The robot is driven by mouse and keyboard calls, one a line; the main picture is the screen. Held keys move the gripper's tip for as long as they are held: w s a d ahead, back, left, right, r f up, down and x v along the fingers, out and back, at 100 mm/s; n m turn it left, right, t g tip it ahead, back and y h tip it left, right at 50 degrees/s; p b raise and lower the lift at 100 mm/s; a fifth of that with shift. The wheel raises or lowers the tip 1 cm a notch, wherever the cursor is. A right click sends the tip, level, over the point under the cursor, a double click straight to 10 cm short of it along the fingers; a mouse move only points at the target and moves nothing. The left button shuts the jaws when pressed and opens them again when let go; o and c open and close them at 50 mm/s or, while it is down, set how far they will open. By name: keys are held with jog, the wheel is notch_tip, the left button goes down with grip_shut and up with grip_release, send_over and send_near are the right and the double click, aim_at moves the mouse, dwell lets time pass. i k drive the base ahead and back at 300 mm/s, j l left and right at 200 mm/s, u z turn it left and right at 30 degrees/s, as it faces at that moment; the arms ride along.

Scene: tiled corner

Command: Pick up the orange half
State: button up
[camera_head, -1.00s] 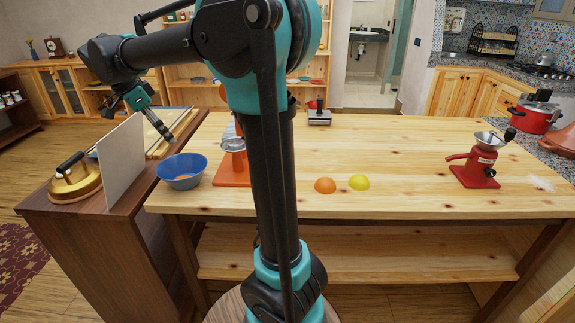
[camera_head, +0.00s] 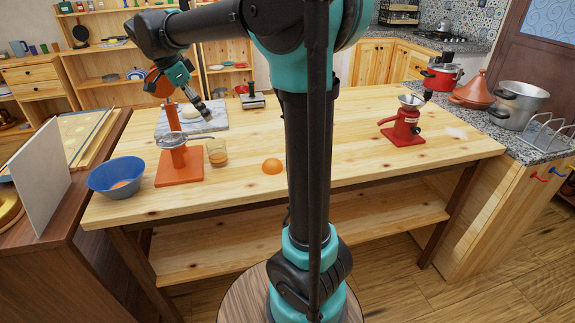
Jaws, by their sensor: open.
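The orange half (camera_head: 272,166) lies dome up on the wooden table (camera_head: 340,130), near its front edge and just left of my arm's upright link. My gripper (camera_head: 203,112) is open and hangs high to the upper left of the orange half, clearly apart from it. Its fingers point down and to the right, in front of the marble board in the picture. Nothing shows between the fingers, though they are small here.
An orange juicer stand (camera_head: 180,166), a glass (camera_head: 217,153) and a blue bowl (camera_head: 118,178) stand left of the orange half. A marble board (camera_head: 176,117) lies behind. A red grinder (camera_head: 404,124) stands right. My arm hides part of the table.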

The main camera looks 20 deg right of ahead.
aim_at(271, 167)
jog(key=i+z, duration=0.15)
jog(key=z, duration=0.25)
jog(key=j+z, duration=0.2)
jog(key=j, duration=0.2)
jog(key=k+j+z, duration=0.2)
jog(key=j, duration=0.15)
jog(key=j+z, duration=0.25)
jog(key=j, duration=0.15)
jog(key=k+j+z, duration=0.2)
jog(key=j, duration=0.15)
jog(key=j+z, duration=0.2)
jog(key=j, duration=0.15)
